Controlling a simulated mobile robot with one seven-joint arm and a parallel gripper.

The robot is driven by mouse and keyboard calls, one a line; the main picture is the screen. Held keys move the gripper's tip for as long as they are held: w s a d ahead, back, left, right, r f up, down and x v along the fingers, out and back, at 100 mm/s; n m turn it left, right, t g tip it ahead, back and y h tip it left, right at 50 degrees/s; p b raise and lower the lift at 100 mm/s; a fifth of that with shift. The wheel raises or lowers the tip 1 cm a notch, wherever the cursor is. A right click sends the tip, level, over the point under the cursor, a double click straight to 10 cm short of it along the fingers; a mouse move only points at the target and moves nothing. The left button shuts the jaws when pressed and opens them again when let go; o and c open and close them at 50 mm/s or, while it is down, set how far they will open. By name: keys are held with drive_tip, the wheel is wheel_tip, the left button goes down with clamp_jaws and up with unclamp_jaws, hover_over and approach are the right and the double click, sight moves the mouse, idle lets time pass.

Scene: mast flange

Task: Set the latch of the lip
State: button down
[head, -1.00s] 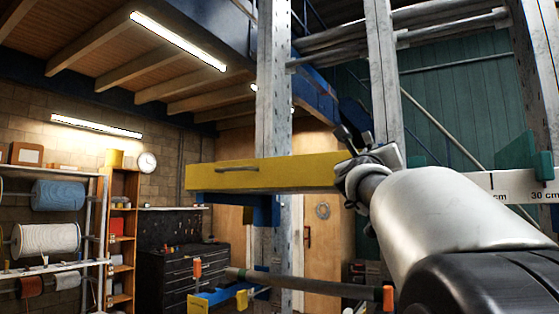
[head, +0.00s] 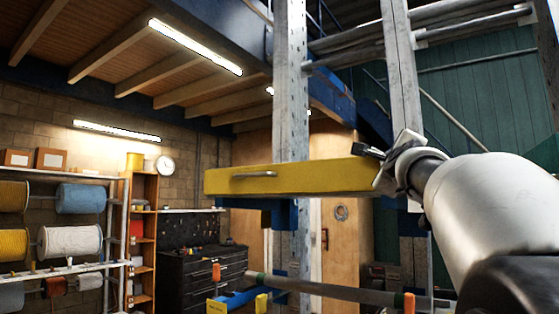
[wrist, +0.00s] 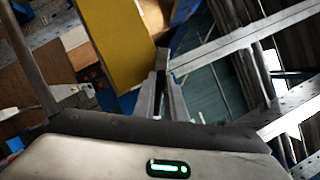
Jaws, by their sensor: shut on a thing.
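The yellow lip (head: 290,180) is a long bar lying nearly level across the grey mast posts in the head view. A small metal handle (head: 254,175) is on its front face near the left end. My gripper (head: 386,166) is at the lip's right end. In the wrist view my gripper (wrist: 163,82) is closed on a small grey piece, apparently the latch (wrist: 162,60), beside the edge of the yellow lip (wrist: 112,40). My fingers and wrist hide most of the latch, so its exact position cannot be told.
Grey perforated mast posts (head: 290,90) stand behind the lip. A blue bracket (head: 282,212) is under it. A grey bar with orange ends (head: 340,291) runs below. Shelving with spools (head: 72,240) and a dark tool cabinet (head: 200,275) stand far left.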

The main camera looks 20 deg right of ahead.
drive_tip(key=n+p, duration=0.2)
drive_tip(key=n+g+y+p, duration=0.1)
drive_tip(key=n+p, duration=0.1)
drive_tip(key=n+y+p, duration=0.1)
drive_tip(key=n+p, duration=0.1)
drive_tip(key=shift+w+f+n+g, duration=0.1)
drive_tip(key=shift+f+n+g, duration=0.15)
drive_tip(key=shift+n+g, duration=0.05)
drive_tip(key=shift+f, duration=0.1)
idle(0.4)
drive_tip(key=c, duration=1.8)
unclamp_jaws()
drive_tip(key=shift+a, duration=0.1)
